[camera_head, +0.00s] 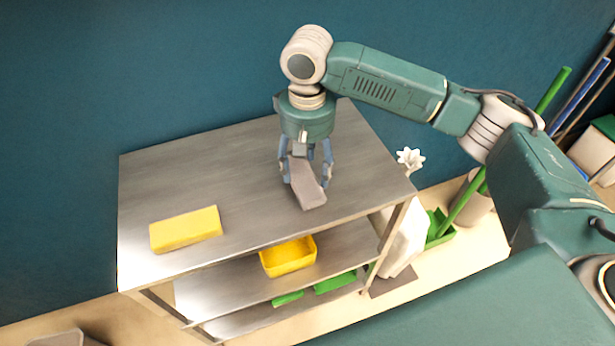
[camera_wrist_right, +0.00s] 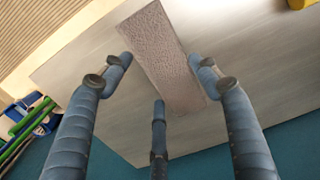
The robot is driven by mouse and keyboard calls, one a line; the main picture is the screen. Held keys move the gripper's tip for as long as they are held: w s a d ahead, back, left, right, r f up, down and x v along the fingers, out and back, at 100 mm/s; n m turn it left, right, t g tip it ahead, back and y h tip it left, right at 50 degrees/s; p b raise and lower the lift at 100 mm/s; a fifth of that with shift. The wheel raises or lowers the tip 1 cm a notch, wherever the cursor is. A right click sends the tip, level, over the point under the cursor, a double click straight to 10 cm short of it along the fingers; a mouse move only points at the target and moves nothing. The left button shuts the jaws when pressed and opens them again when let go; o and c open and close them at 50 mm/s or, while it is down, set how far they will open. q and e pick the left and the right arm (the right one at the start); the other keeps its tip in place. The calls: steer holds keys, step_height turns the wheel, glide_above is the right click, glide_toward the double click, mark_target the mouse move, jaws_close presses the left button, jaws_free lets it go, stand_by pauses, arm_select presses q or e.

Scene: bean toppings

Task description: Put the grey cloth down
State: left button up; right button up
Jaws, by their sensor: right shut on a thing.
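The grey cloth (camera_head: 308,188) is a flat, long, rough-textured strip over the right half of the metal table's top (camera_head: 240,165). My right gripper (camera_head: 306,170) points down and is shut on the cloth. In the right wrist view the cloth (camera_wrist_right: 158,48) lies between the blue fingers of the gripper (camera_wrist_right: 160,72), with the tabletop behind it. The cloth is tilted in the head view and its lower end is close to the tabletop; I cannot tell whether it touches. My left gripper is not in view.
A yellow block (camera_head: 186,230) lies at the left front of the tabletop. A yellow bin (camera_head: 288,257) and green items (camera_head: 335,282) are on lower shelves. A white flower-like thing (camera_head: 410,158) stands by the right edge. The tabletop between the block and gripper is clear.

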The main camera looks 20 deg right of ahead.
mark_target(307, 171)
step_height(307, 171, down, 4)
steer(key=shift+r, duration=0.15)
steer(key=shift+f, duration=0.25)
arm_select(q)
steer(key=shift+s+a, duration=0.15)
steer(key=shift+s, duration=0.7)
arm_select(e)
steer(key=o, duration=1)
steer(key=shift+f, duration=0.1)
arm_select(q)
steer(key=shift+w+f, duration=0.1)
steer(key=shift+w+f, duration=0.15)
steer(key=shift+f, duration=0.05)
arm_select(e)
step_height(307, 171, up, 12)
steer(key=shift+r, duration=0.15)
